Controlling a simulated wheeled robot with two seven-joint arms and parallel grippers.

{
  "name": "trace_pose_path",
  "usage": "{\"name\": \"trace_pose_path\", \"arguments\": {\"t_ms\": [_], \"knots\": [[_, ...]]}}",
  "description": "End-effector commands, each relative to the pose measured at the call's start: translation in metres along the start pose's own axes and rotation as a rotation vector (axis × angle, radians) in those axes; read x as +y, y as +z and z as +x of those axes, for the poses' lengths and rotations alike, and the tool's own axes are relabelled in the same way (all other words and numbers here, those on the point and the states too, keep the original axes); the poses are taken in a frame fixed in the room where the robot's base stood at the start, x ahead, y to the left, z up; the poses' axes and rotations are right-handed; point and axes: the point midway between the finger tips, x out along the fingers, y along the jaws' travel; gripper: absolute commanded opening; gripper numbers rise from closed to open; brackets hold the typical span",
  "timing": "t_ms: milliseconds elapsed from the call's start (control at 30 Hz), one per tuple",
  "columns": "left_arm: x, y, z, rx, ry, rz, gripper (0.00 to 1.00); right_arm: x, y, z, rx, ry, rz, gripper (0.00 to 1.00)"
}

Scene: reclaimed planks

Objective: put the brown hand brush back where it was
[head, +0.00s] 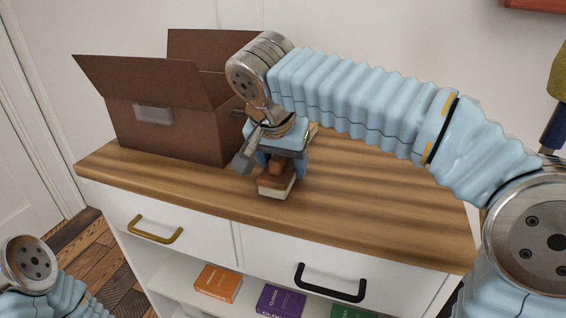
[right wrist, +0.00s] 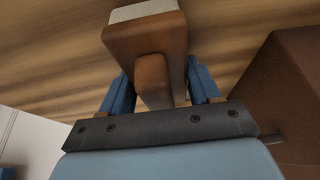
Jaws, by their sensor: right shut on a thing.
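The brown hand brush (head: 275,182) has a brown body and pale bristles, and is near the front of the wooden cabinet top in the head view. In the right wrist view the brush (right wrist: 145,45) shows its brown back and handle, with the pale bristles at the top edge. My right gripper (head: 281,160) is shut on its handle, and the blue fingers (right wrist: 160,88) stand either side of it. I cannot tell whether the bristles touch the wood. My left gripper is not in view; only part of my left arm shows at the lower left.
An open brown cardboard box (head: 185,125) stands on the cabinet top (head: 375,205), left of the brush. The top is clear to the right. Drawers with a brass handle (head: 155,232) and a black handle (head: 330,288) are below.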

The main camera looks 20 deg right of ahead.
Motion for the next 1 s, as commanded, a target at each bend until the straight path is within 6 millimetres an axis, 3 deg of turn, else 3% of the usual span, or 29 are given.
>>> {"name": "trace_pose_path", "arguments": {"t_ms": [167, 200, 367, 733, 1000], "knots": [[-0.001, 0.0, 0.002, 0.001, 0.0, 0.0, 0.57, 0.0, 0.001, 0.003, 0.0, 0.0, 0.0, 0.37], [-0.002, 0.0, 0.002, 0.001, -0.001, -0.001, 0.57, 0.0, 0.001, 0.003, 0.0, 0.0, 0.0, 0.63], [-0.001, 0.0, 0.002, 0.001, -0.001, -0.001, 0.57, 0.0, 0.001, 0.002, 0.0, 0.0, 0.0, 0.87], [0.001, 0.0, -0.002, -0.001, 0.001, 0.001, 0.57, -0.001, -0.001, -0.005, 0.001, -0.001, -0.001, 0.87], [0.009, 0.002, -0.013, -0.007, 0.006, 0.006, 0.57, -0.001, -0.001, -0.063, 0.001, -0.004, -0.001, 0.87]]}}
